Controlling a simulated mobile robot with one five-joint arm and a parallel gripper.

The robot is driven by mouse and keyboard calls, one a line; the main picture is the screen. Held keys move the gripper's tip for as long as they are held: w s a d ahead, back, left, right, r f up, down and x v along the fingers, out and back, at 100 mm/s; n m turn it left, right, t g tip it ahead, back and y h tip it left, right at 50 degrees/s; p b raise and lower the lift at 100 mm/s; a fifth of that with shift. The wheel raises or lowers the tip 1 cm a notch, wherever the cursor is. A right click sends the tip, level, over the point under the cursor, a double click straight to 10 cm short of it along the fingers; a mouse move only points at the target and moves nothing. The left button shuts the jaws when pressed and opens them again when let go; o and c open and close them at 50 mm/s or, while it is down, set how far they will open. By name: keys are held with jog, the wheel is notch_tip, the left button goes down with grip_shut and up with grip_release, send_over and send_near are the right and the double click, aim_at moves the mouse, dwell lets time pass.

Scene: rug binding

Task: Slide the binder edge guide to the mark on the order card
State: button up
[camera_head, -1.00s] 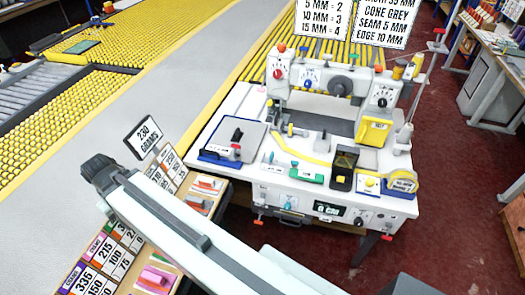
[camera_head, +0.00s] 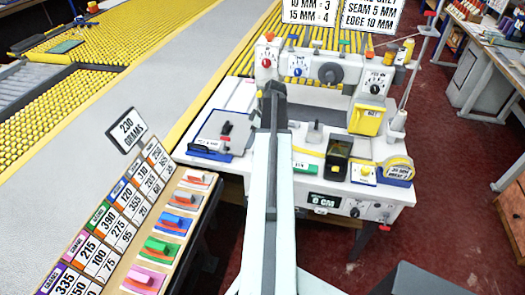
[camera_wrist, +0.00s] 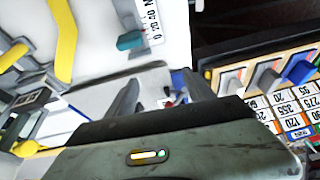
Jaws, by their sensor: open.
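The order card (camera_head: 370,14) at the top right of the head view reads "SEAM 5 MM" and "EDGE 10 MM"; its top is cut off. In the wrist view, a teal slider knob (camera_wrist: 130,40), which looks like the edge guide, sits beside the 0 end of a white scale (camera_wrist: 155,25) marked 0, 20, 40. In the head view my arm hides this part of the binding machine (camera_head: 330,178). My gripper (camera_wrist: 160,92) is open and empty, its fingers pointing towards the machine top, apart from the knob. In the head view its fingertips cannot be made out.
A yellow binding strip (camera_wrist: 63,40) and a black guide block (camera_head: 338,152) lie near my arm. A yellow tape measure (camera_head: 398,167) stands at the machine's right corner. A sloped board (camera_head: 130,225) with number cards and coloured pieces stands at the left.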

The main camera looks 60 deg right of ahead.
jog(key=s+d, duration=0.5)
jog(key=shift+t, duration=0.4)
jog(key=b+x, duration=0.7)
jog(key=x, duration=0.1)
jog(key=shift+s+d+f+b, duration=0.15)
jog(key=shift+f+b, duration=0.05)
jog(key=shift+b, duration=0.15)
jog(key=shift+r, duration=0.1)
grip_shut()
